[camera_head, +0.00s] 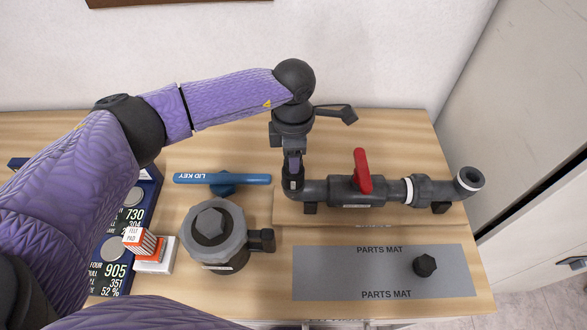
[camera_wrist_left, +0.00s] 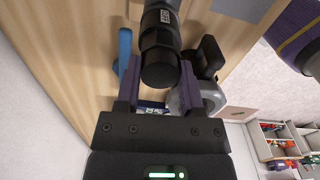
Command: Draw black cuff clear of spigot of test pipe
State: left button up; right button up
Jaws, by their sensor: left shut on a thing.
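The test pipe (camera_head: 343,191) lies along a wooden board at the right of the bench, with a red-handled valve (camera_head: 362,172) and an open elbow (camera_head: 469,181) at its right end. My left gripper (camera_head: 293,170) points down over the pipe's left end. In the left wrist view its purple fingers (camera_wrist_left: 158,76) are shut on the black cuff (camera_wrist_left: 159,66), a short dark cylinder. The cuff is in line with the labelled dark pipe end (camera_wrist_left: 161,17). The arm hides most of the cuff in the head view. I cannot tell whether the cuff still surrounds the spigot. My right gripper is not in view.
A blue lid key (camera_head: 222,179) and a grey filter housing (camera_head: 214,238) stand left of the pipe. A grey parts mat (camera_head: 350,272) in front carries one black knob (camera_head: 425,265); its left and middle are clear. A test pad box (camera_head: 140,241) stands at left.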

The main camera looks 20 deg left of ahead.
pick_arm(q)
grip_shut()
jog(key=shift+r+p, duration=2.5)
jog(key=shift+r, duration=1)
jog(key=shift+f, duration=0.1)
jog(key=shift+f, duration=0.1)
